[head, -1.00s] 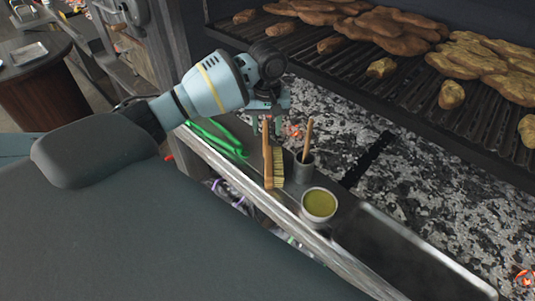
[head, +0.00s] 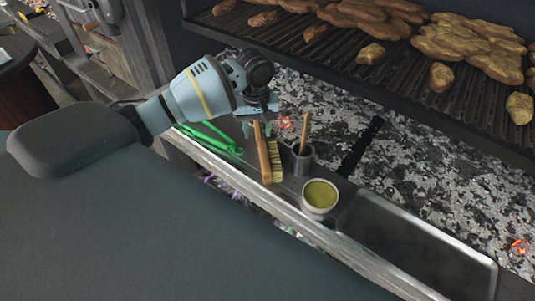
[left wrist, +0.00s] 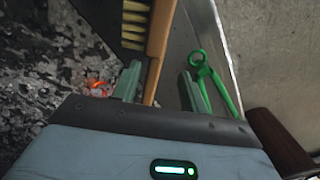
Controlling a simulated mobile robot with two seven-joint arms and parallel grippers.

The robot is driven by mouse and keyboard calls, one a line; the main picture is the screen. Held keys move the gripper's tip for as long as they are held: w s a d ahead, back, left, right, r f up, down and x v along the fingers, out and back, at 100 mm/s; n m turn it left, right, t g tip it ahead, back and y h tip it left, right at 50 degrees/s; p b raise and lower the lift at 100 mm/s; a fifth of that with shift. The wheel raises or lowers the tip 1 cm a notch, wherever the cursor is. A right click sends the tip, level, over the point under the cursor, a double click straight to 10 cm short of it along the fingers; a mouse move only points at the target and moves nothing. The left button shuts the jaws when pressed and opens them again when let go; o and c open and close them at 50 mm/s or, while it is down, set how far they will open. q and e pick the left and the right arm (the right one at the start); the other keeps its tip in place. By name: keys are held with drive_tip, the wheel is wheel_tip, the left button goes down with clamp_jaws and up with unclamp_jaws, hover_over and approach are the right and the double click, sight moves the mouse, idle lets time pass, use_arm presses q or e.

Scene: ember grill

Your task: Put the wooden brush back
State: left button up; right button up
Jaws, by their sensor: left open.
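The wooden brush (head: 263,153) has a light wood handle and pale yellow bristles. In the head view it is on the metal ledge (head: 227,167) in front of the grill, beside a small grey cup. My left gripper (head: 257,130) is over its handle end, fingers pointing down and open. In the left wrist view, the brush (left wrist: 160,40) runs between the two open fingers of my left gripper (left wrist: 158,88), with a gap visible at the right finger. Whether the left finger touches the handle I cannot tell. My right gripper is not in view.
The grey cup (head: 302,160) holds a wooden-handled tool (head: 305,132). A bowl of green sauce (head: 320,194) stands beside it. Green tongs (head: 212,138) lie left of my gripper. An empty metal tray (head: 410,250) is at right. Food (head: 470,45) covers the grill grate behind.

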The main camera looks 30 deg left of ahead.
sight(260, 139)
use_arm(q)
drive_tip(key=shift+w+d+f, duration=0.1)
drive_tip(key=shift+w+f, duration=0.05)
drive_tip(key=shift+f, duration=1.2)
drive_tip(key=shift+w+d+f, duration=0.1)
drive_tip(key=shift+w+f, duration=0.05)
drive_tip(key=shift+f, duration=1.15)
drive_tip(key=shift+r, duration=0.1)
clamp_jaws()
